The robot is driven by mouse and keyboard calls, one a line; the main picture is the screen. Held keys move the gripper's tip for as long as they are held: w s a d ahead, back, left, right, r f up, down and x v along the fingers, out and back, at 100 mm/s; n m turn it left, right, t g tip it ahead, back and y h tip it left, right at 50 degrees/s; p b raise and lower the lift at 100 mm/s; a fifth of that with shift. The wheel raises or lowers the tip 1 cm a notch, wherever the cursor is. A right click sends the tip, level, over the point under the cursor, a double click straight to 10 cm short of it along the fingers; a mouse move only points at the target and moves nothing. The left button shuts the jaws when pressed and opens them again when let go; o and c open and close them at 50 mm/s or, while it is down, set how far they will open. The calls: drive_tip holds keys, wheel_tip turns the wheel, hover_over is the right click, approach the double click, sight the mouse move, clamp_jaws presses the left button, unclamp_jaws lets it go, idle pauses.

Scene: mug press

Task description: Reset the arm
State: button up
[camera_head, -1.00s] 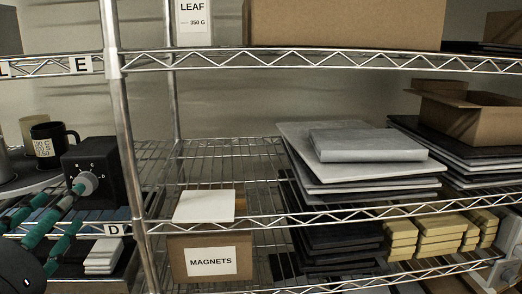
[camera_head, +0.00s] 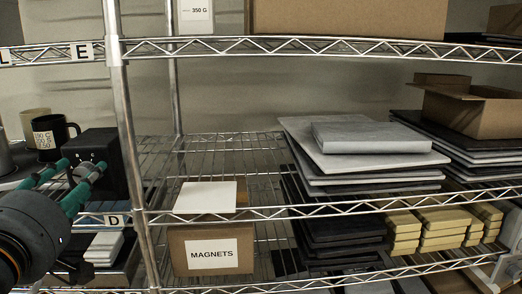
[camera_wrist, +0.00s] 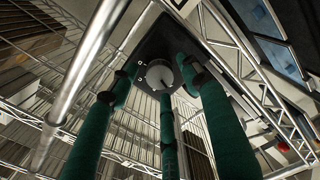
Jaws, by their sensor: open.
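My gripper (camera_head: 80,170) is at the left, its green fingers open and pointing at a black control box (camera_head: 108,160) with marks on its face. In the wrist view my gripper (camera_wrist: 160,78) has its green fingers spread around the box's round grey knob (camera_wrist: 159,79). Whether any finger touches the knob I cannot tell. In the head view the fingers largely cover the knob.
A metal shelf post (camera_head: 127,150) stands just right of the box. Right of it are a MAGNETS carton (camera_head: 210,252), grey slabs (camera_head: 372,137), yellow blocks (camera_head: 436,228) and an open carton (camera_head: 475,108). White blocks (camera_head: 104,246) lie below the box. The wire shelf (camera_head: 215,155) has bare room.

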drive_tip(key=m+b, duration=0.1)
drive_tip(key=m, duration=0.7)
drive_tip(key=shift+w+m, duration=0.1)
drive_tip(key=shift+m, duration=0.3)
drive_tip(key=m, duration=0.3)
drive_tip(key=shift+m, duration=0.3)
drive_tip(key=m+p, duration=0.1)
drive_tip(key=m, duration=0.2)
drive_tip(key=shift+m, duration=0.4)
